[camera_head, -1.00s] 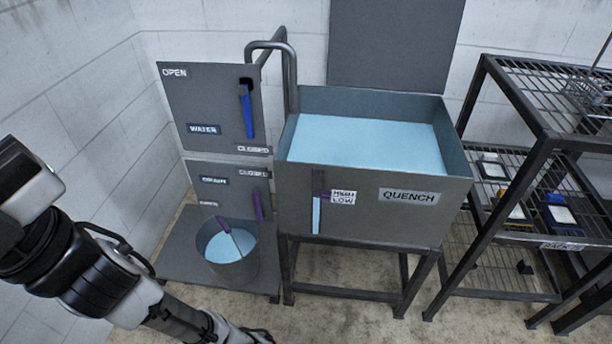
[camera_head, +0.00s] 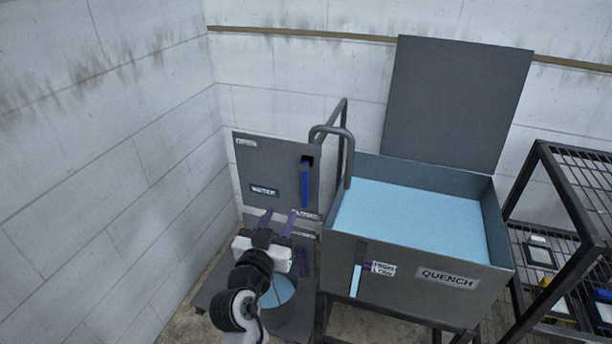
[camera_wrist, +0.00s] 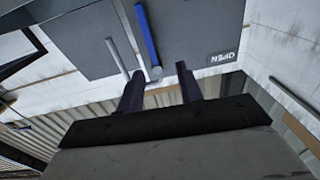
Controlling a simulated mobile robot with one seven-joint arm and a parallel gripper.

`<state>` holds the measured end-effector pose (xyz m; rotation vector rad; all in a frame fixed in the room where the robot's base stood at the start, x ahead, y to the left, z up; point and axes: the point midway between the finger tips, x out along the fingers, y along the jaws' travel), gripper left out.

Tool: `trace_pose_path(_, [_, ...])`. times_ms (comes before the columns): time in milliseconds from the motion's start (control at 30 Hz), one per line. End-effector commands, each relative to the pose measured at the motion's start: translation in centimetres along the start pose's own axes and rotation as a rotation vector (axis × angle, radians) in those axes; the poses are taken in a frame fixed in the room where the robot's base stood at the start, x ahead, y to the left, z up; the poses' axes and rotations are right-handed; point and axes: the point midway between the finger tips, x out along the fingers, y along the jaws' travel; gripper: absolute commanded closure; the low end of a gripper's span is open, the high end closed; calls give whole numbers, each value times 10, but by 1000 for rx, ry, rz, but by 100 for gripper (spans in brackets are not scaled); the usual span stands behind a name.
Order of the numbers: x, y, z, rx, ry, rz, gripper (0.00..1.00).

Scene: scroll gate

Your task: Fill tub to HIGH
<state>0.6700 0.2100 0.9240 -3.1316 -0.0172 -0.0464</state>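The grey QUENCH tub (camera_head: 408,292) holds pale blue water (camera_head: 410,217). Its sight gauge (camera_head: 356,280) is cyan up to about the small HIGH/LOW labels (camera_head: 383,269); I cannot tell exactly which mark it meets. The WATER panel (camera_head: 265,170) has a blue lever (camera_head: 304,188) hanging down toward CLOSED. The lever also shows in the wrist view (camera_wrist: 147,35), with the panel upside down. The drain panel's purple lever (camera_head: 303,262) is partly hidden by my arm. My gripper (camera_head: 278,220) is open and empty before the WATER panel's lower edge, its purple fingers apart (camera_wrist: 160,87).
A pipe spout (camera_head: 333,132) curves over the tub's left edge. A black wire rack (camera_head: 560,200) stands at right. Walls close the left and back.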

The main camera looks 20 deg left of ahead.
Motion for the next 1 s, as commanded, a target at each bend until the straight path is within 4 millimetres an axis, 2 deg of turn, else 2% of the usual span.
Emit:
trace_pose_path(100, [4,14,10,-11,-33,53,64])
trace_pose_path(233, [17,15,9,-12,-31,58,64])
trace_pose_path(700, [111,20,10,-11,-31,54,64])
trace_pose_path(833, [128,20,12,-11,-30,53,64])
trace_pose_path(1000, [138,20,14,-10,-30,52,64])
